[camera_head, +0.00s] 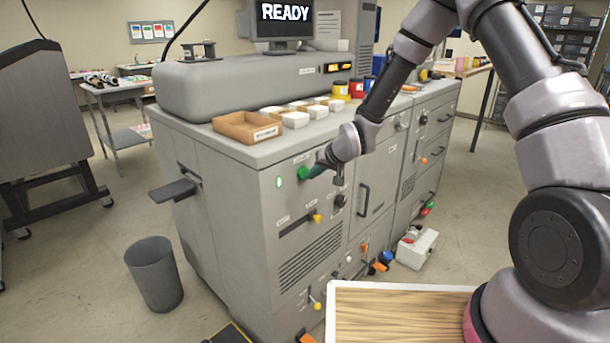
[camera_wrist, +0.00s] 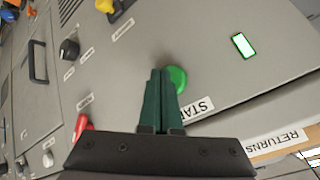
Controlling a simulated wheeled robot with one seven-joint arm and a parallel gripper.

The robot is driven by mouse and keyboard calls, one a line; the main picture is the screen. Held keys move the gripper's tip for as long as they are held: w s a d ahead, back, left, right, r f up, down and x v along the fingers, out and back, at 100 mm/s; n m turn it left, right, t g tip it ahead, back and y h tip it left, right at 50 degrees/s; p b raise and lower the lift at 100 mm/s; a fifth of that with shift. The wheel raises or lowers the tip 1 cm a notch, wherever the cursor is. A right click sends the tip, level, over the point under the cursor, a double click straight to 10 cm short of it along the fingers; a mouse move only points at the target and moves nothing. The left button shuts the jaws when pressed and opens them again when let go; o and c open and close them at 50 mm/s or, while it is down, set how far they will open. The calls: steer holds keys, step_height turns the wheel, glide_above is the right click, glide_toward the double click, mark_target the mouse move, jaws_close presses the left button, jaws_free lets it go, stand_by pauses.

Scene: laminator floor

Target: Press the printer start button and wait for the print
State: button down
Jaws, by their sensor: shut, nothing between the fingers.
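The printer (camera_head: 235,190) is a large grey machine, and its monitor (camera_head: 285,20) reads READY. The round green start button (camera_head: 303,173) is on its front face, beside a lit green indicator (camera_head: 279,182). In the wrist view the green button (camera_wrist: 178,78) sits next to a START label (camera_wrist: 197,110), and the lit indicator (camera_wrist: 243,45) is to its right. My gripper (camera_head: 317,171) is shut and empty, its green fingers (camera_wrist: 160,75) pointing at the panel with their tips at the button's edge. I cannot tell whether they touch it.
A cardboard tray (camera_head: 247,127) and several small white boxes stand on the printer top. A red knob (camera_wrist: 82,122) and a black knob (camera_wrist: 69,49) are near my fingers. A grey bin (camera_head: 155,275) stands on the floor at left. A framed wooden surface (camera_head: 400,315) is in front.

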steer(key=shift+w+a, duration=0.35)
steer(key=shift+a, duration=0.1)
stand_by(0.5)
steer(key=shift+d, duration=0.1)
steer(key=shift+s+d, duration=0.6)
steer(key=shift+d, duration=0.1)
steer(key=shift+s+d, duration=0.8)
steer(key=shift+d, duration=0.2)
steer(key=shift+s+d, duration=0.75)
steer(key=shift+d, duration=0.2)
